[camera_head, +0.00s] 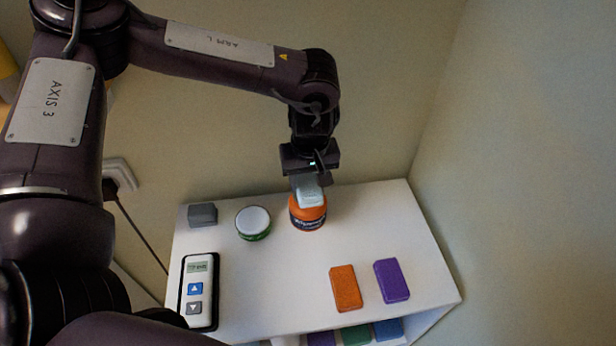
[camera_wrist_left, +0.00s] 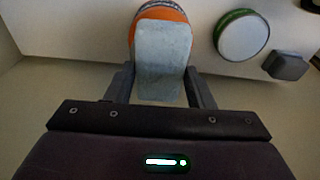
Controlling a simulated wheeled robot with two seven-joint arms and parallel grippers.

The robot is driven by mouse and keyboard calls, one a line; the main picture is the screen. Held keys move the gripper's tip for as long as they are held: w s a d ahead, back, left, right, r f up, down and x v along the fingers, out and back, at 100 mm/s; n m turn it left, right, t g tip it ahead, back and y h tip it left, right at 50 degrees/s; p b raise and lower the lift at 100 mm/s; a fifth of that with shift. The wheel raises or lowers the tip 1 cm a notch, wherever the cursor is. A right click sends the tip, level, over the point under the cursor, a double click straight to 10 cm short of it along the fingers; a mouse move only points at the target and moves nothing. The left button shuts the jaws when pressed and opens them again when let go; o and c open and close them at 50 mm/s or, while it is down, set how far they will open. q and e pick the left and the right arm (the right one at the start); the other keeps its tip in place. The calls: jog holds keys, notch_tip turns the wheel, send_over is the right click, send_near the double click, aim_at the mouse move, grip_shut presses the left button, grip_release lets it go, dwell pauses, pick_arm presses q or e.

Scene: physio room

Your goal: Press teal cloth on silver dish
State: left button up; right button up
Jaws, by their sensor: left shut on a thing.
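A pale grey-teal folded cloth (camera_head: 311,196) is between the fingers of my left gripper (camera_head: 308,182), which is shut on it. In the left wrist view the cloth (camera_wrist_left: 161,62) reaches out past the fingertips. It overlaps an orange jar (camera_head: 307,214) with a dark label, and hides most of its top; I cannot tell whether they touch. The orange rim (camera_wrist_left: 177,14) shows around the cloth's far end. No dish that is plainly silver shows. A round green tub with a pale grey-white lid (camera_head: 253,221) stands left of the jar. My right gripper is not in view.
The white table (camera_head: 300,262) also holds a grey block (camera_head: 202,214), a handset with a display (camera_head: 199,292), an orange block (camera_head: 346,288) and a purple block (camera_head: 391,281). Coloured items sit in a shelf below the front edge. Walls close the back and right.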

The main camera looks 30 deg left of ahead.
aim_at(308, 183)
pick_arm(q)
jog(key=shift+s+f, duration=0.1)
notch_tip(308, 183, up, 7)
jog(key=p, duration=0.7)
dwell(0.8)
